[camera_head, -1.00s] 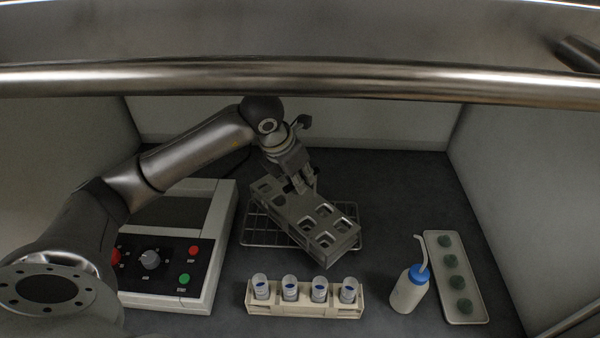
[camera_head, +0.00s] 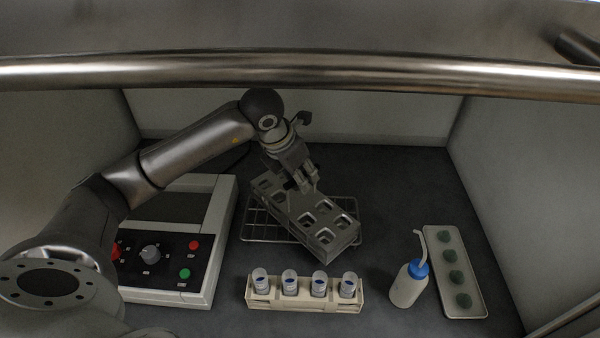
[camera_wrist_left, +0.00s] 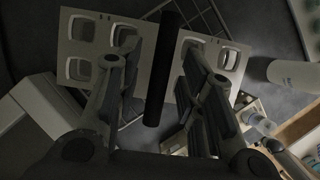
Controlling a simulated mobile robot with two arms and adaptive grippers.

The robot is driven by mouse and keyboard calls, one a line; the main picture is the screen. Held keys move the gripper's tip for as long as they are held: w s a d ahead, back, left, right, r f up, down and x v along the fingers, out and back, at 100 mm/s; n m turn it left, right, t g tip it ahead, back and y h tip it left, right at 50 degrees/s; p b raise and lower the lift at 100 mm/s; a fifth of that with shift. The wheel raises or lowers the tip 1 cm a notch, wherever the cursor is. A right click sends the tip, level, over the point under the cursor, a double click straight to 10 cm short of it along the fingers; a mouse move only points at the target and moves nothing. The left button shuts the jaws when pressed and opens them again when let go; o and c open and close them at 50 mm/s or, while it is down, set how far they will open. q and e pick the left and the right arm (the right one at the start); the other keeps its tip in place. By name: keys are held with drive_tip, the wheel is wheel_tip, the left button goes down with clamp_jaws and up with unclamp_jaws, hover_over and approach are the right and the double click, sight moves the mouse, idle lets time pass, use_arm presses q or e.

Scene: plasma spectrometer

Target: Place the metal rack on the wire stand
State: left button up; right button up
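The metal rack (camera_head: 320,218) is a grey block with square holes in its top. It lies diagonally over the wire stand (camera_head: 258,240), whose wires show at both sides. My left gripper (camera_head: 306,186) is just above the rack's middle. In the left wrist view, the gripper's fingers (camera_wrist_left: 158,62) stand apart on either side of a dark upright bar (camera_wrist_left: 160,85) on the rack, with gaps visible on both sides. My right gripper is not in view.
A control box (camera_head: 170,245) with buttons and a knob stands left of the stand. A beige holder (camera_head: 305,301) with several capped vials is in front. A wash bottle (camera_head: 409,286) and a tray (camera_head: 470,300) with green items are at right. The back right floor is clear.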

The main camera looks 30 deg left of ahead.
use_arm(q)
drive_tip(key=b+v, duration=0.2)
drive_tip(key=v, duration=1)
drive_tip(key=shift+b, duration=0.35)
